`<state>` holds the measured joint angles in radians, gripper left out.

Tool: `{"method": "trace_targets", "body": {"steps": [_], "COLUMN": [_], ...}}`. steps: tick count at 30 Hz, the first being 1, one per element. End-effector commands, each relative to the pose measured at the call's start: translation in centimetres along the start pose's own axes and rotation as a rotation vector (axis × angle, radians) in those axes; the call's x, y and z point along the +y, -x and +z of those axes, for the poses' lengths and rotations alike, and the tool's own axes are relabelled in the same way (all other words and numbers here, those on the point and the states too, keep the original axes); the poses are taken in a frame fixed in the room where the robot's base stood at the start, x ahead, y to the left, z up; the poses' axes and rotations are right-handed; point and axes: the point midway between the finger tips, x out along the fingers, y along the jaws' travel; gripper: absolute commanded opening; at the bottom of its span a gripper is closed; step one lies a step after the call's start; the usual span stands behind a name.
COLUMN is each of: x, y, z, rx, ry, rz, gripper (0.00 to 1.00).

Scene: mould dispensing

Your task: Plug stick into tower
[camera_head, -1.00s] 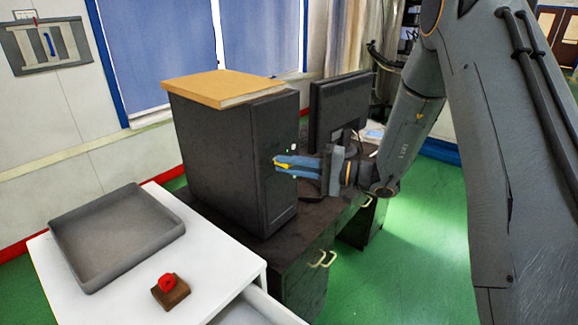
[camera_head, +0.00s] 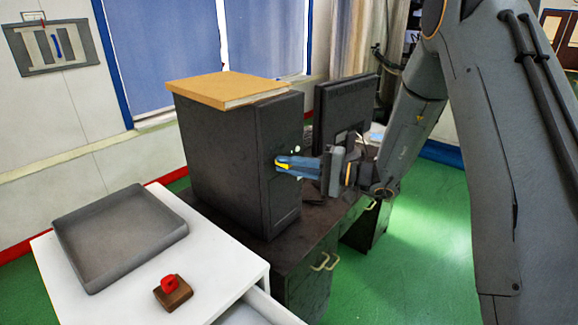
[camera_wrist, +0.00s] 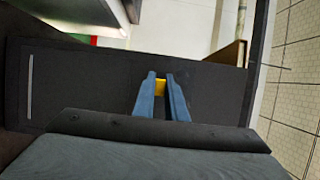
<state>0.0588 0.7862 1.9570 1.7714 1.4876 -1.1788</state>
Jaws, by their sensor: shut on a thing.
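The tower (camera_head: 240,160) is a tall black computer case standing on the dark desk. Its front face (camera_wrist: 95,90) fills much of the wrist view. My gripper (camera_head: 281,164) has blue fingers and is at the upper part of that front face. In the wrist view my gripper (camera_wrist: 161,82) is shut on a small yellow stick (camera_wrist: 160,85), held between the fingertips. The stick (camera_head: 281,166) points at the tower's front. Its far end and any port are hidden, so I cannot tell whether it touches or is inserted.
A wooden-coloured box or book (camera_head: 225,90) lies on top of the tower. A monitor (camera_head: 345,105) stands behind my gripper. A white table (camera_head: 215,255) at the left front bears a grey tray (camera_head: 118,235) and a brown block with a red top (camera_head: 172,291). Green floor lies at the right.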

Motion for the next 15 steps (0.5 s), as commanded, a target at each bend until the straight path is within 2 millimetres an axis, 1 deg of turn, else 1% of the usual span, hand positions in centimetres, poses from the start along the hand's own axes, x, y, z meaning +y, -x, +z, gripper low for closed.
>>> {"method": "trace_targets", "body": {"steps": [1, 2, 3, 5, 15], "x": [0.02, 0.02, 0.02, 0.02, 0.05], "y": [0.05, 0.05, 0.05, 0.05, 0.30], "z": [0.02, 0.02, 0.02, 0.02, -0.02], "rx": [0.000, 0.000, 0.000, 0.000, 0.001], "ry": [-0.001, -0.001, -0.001, -0.001, -0.001], "rz": [0.000, 0.000, 0.000, 0.000, 0.000], "gripper": [0.00, 0.17, 0.23, 0.33, 0.33]}}
